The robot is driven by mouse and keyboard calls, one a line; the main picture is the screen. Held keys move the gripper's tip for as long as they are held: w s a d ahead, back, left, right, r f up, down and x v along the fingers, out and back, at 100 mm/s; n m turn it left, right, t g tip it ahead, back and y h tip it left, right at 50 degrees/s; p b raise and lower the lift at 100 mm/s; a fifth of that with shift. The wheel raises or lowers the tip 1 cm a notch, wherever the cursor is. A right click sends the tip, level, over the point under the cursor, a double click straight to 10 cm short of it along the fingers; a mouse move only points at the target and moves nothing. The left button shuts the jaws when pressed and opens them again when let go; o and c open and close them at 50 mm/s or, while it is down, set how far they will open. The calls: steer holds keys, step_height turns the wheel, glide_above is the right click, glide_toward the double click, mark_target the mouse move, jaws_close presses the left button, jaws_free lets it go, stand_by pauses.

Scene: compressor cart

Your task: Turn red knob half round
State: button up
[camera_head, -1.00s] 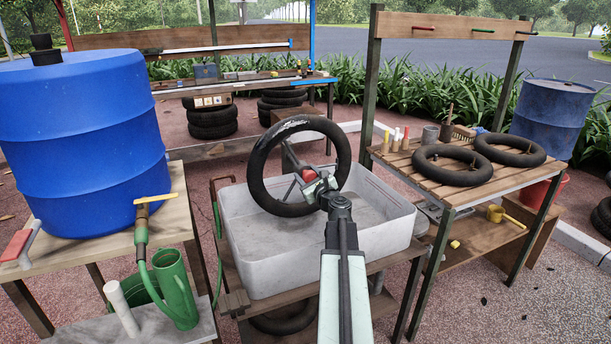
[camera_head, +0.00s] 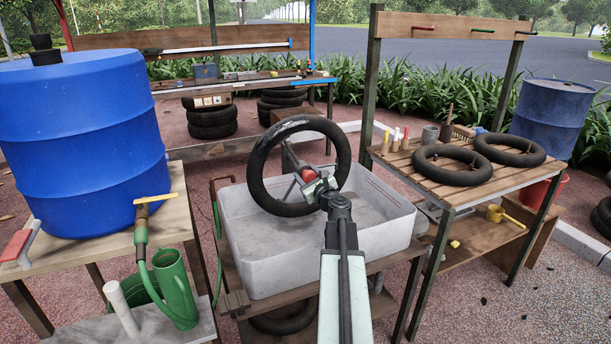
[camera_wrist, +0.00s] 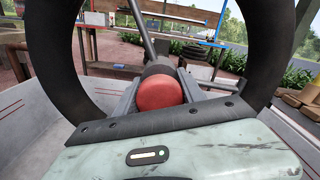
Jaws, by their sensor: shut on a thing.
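The red knob (camera_wrist: 159,92) is round and sits low in the middle of the wrist view, between the grey fingers of my gripper (camera_wrist: 160,85). A dark collar and a grey rod lead away behind it. In the head view, my gripper (camera_head: 318,187) reaches to the red knob (camera_head: 308,175) inside the ring of a black tyre or tube (camera_head: 257,170). The gripper is shut on the knob. The gripper partly hides the knob in the head view.
The black ring stands upright over a white basin (camera_head: 250,270), around my gripper. A blue barrel (camera_head: 80,140) stands on the left bench. Two black tubes (camera_head: 450,168) lie on the slatted table (camera_head: 440,192) at right.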

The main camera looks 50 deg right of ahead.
mark_target(311, 179)
steer(key=o, duration=1.3)
steer(key=shift+o, duration=0.2)
steer(key=shift+s+a, duration=0.1)
steer(key=v, duration=0.7)
steer(key=shift+s, duration=0.3)
